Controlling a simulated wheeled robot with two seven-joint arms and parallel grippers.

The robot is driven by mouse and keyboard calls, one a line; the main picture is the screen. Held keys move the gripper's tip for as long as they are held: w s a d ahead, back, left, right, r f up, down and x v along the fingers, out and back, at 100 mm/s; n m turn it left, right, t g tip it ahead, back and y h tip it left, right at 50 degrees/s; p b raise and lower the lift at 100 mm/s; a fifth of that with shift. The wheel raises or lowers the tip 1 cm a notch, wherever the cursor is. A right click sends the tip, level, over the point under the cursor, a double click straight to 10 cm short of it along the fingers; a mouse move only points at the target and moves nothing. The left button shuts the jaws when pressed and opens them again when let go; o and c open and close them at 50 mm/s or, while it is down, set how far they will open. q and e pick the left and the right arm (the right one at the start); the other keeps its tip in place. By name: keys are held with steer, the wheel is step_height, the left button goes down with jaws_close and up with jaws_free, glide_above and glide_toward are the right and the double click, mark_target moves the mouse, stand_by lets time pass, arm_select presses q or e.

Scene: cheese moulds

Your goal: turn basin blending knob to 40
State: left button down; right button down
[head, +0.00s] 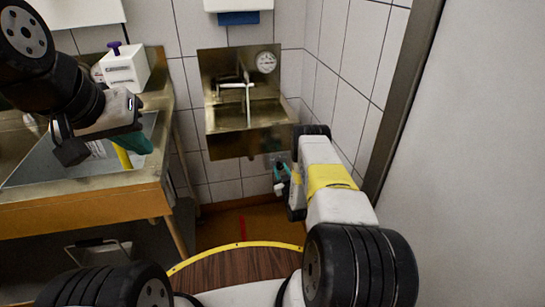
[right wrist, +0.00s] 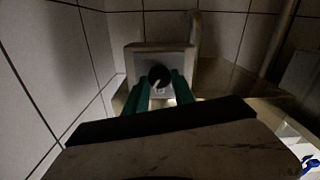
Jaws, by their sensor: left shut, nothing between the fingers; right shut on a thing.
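The wall basin (head: 228,146) is a metal unit with a tap and a round white dial gauge (head: 265,62) on its back plate. The black blending knob (right wrist: 158,76) with a pale pointer mark sits on a grey plate (right wrist: 143,60) in the right wrist view. My right gripper (right wrist: 161,88) has its teal fingers shut on either side of the knob. In the head view, this gripper (head: 281,172) is low beside the basin's lower right corner, and the knob cannot be made out. The gauge reading is too small to tell. My left gripper (head: 136,144) is shut and empty over the sink at left.
A metal sink bench (head: 90,190) with a wooden edge stands at left, with a white container with a purple top (head: 125,67) at its back. Tiled walls close in behind and right of the basin. A pale panel (head: 470,150) stands close at right.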

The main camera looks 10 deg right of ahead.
steer(key=n, duration=0.6)
steer(key=shift+a+f, duration=0.1)
stand_by(0.5)
steer(key=c, duration=1.1)
jaws_free()
steer(key=s, duration=0.8)
